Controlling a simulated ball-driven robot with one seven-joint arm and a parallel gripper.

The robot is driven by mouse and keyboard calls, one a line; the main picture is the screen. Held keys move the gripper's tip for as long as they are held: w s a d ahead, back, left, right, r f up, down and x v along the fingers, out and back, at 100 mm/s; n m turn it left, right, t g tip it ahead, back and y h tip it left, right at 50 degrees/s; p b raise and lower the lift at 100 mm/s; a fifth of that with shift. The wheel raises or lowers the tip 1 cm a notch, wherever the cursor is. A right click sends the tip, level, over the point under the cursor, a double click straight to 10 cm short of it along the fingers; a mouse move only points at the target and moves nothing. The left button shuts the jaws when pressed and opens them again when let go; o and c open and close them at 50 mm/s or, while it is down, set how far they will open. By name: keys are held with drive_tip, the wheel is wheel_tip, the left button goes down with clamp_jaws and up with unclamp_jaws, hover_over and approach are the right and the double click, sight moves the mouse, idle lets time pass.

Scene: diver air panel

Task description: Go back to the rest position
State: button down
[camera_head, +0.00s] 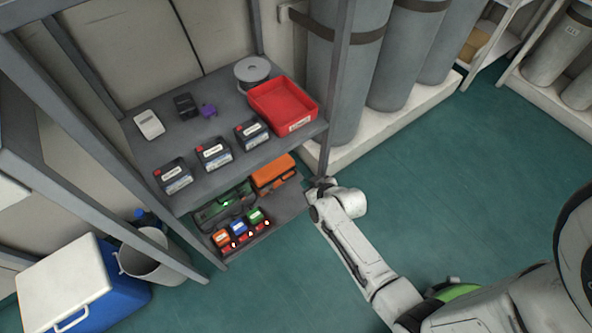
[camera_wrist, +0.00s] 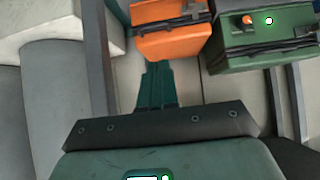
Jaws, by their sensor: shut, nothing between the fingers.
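My gripper (camera_wrist: 157,72) shows in the wrist view with its two fingers together and nothing between them. The fingers point toward the lower shelf, with an orange case (camera_wrist: 172,32) just beyond their tips and a green case (camera_wrist: 262,50) to the right. In the head view my arm reaches up to the front right post of the shelf unit, and its end (camera_head: 322,186) is close beside that post. The fingers are too small to make out there. Whether the arm touches the post, I cannot tell.
The upper shelf holds a red bin (camera_head: 283,104), a grey spool (camera_head: 252,72) and several dark batteries (camera_head: 214,153). The lower shelf holds the orange case (camera_head: 273,173) and small coloured packs (camera_head: 238,228). Grey cylinders (camera_head: 405,50) stand behind. The green floor (camera_head: 450,170) at right is clear.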

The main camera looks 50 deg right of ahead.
drive_tip(key=shift+s+a+r, duration=0.1)
drive_tip(key=s+a+r+n+g+y, duration=0.2)
drive_tip(key=s+a+r+g+y, duration=0.25)
drive_tip(key=a, duration=0.45)
drive_tip(key=s+a+r+g+h+p, duration=0.1)
drive_tip(key=s+a+r+g+h, duration=0.2)
drive_tip(key=s+r, duration=1)
wheel_tip(320, 180, up, 29)
drive_tip(key=g+y+p, duration=0.1)
drive_tip(key=p, duration=2.8)
drive_tip(key=shift+w+r+n+p, duration=0.15)
drive_tip(key=shift+w+n+p, duration=0.15)
drive_tip(key=shift+n+p, duration=0.1)
drive_tip(key=shift+s, duration=0.1)
